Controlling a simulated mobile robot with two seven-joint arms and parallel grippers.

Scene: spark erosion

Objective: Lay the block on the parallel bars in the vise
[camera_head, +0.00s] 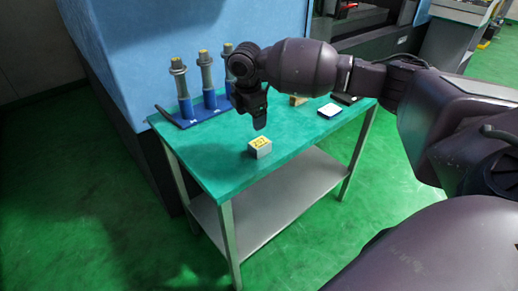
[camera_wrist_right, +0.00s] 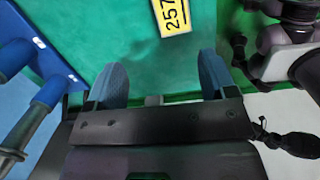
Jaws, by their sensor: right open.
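The block (camera_head: 260,148) is small and grey with a yellow, black-marked label on top. It lies on the green table top near the front edge. In the right wrist view the label of the block (camera_wrist_right: 172,17) reads 257 and is partly cut off by the top edge. My right gripper (camera_head: 260,127) points down just above and behind the block, apart from it. In its wrist view the right gripper (camera_wrist_right: 163,75) has its two blue-grey fingers wide apart with nothing between them. My left gripper is not in view. I cannot make out the vise or the parallel bars.
The green-topped table (camera_head: 215,165) has a lower metal shelf (camera_head: 270,205). A blue rack (camera_head: 190,112) with several upright tool holders stands at its back left. A white-topped item (camera_head: 329,111) lies at the right. A blue machine wall (camera_head: 190,35) rises behind. The table's front left is clear.

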